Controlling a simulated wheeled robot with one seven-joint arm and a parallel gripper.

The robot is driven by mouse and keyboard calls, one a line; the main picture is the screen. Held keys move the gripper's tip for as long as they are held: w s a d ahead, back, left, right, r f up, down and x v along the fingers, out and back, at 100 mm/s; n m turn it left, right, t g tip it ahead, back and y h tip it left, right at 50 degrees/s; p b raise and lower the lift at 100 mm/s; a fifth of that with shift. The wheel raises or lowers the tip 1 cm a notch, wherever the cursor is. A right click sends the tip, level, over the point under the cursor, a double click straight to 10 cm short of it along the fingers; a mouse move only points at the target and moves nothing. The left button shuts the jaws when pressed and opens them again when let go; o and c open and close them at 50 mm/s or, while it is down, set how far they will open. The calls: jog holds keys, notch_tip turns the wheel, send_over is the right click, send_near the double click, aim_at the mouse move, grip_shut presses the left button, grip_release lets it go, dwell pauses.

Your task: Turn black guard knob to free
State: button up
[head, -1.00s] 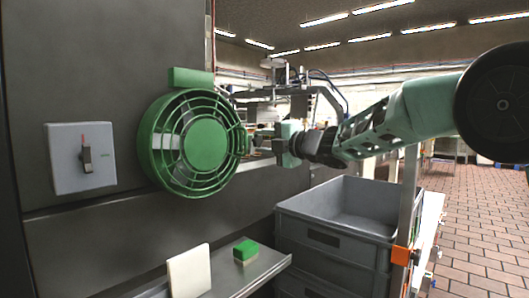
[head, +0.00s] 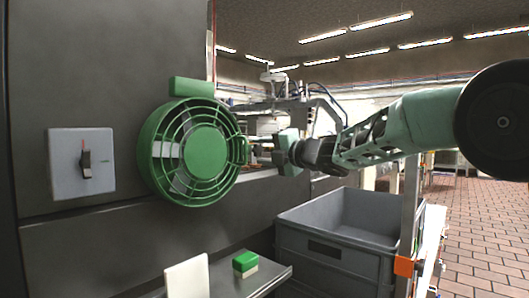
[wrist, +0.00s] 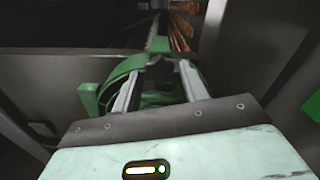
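The round green fan guard (head: 205,151) is on the grey machine wall in the head view. My gripper (head: 260,149) is at its right edge, pointing left at it. In the wrist view a small dark knob (wrist: 160,73) shows in front of the green guard (wrist: 118,75). It lies between the two pale fingers of my gripper (wrist: 158,72), with a visible gap on each side, so the gripper looks open. I cannot tell how deep the knob sits between the fingertips. In the head view the knob cannot be made out.
A grey switch box (head: 80,163) with a dark handle is on the wall at left. Below are a metal shelf (head: 223,284), a green-topped sponge (head: 245,264), a white board (head: 187,277) and a grey crate (head: 330,250). A post with an orange clamp (head: 404,265) stands at right.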

jog(key=v, duration=1.7)
jog(key=shift+b, duration=0.35)
jog(key=shift+s+d, duration=0.1)
jog(key=shift+d, duration=0.05)
jog(key=s+f+m+g+h, duration=0.2)
jog(key=s+f+m+h, duration=0.3)
jog(key=s+f+m, duration=0.4)
jog(key=s+f+m+g+h, duration=0.1)
jog(key=s+f+m+h, duration=0.5)
jog(key=f+m, duration=0.4)
jog(key=s+d+f+m+g+h, duration=0.15)
jog(key=s+f+m+g, duration=0.35)
jog(key=s, duration=0.7)
jog(key=s+d+f+g+h, duration=0.1)
jog(key=s+d+f+g, duration=0.35)
jog(key=s, duration=0.75)
notch_tip(320, 180, up, 23)
jog(key=a+t+p, duration=0.1)
jog(key=p, duration=2.3)
jog(key=shift+w+a, duration=0.2)
jog(key=shift+w, duration=0.1)
